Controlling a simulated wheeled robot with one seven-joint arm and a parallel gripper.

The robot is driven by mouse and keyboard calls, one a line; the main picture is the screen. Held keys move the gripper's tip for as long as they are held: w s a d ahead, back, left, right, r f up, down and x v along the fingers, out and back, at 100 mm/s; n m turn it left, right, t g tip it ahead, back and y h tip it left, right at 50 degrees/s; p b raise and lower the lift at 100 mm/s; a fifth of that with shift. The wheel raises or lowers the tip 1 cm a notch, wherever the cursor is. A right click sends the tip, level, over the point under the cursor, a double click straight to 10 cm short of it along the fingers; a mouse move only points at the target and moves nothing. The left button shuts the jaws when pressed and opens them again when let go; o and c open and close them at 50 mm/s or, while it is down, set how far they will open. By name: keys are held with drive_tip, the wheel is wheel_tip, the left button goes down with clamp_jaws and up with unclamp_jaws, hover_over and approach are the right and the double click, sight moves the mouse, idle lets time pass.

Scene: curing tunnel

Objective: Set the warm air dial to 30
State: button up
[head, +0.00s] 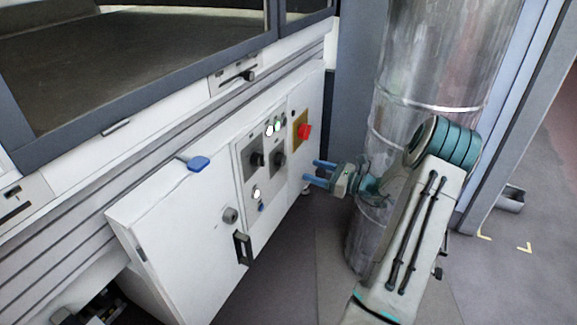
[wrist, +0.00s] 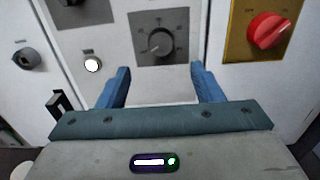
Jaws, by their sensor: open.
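A dark round dial (wrist: 160,43) on a grey plate with scale marks sits on the white cabinet front, straight ahead of my gripper in the wrist view. It is the right one of two dials and also shows in the head view (head: 279,160). The left dial (head: 257,159) is on the neighbouring plate. The labels and numbers are too small to read, so I cannot tell which is the warm air dial or its setting. My gripper (head: 313,171) is open and empty, facing the panel. Its blue fingers (wrist: 160,72) appear apart from the dial, below it in the wrist view.
A red rotary switch (wrist: 267,31) on a yellow plate is right of the dial. A white button (wrist: 93,65), a round grey lock (wrist: 27,59) and a black handle (head: 243,248) are to the left. A large metal duct (head: 430,60) stands behind my arm.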

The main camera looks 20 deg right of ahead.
sight(283, 162)
drive_tip(key=b+x, duration=0.2)
drive_tip(key=x, duration=0.8)
drive_tip(key=shift+c, duration=0.3)
drive_tip(key=c, duration=0.9)
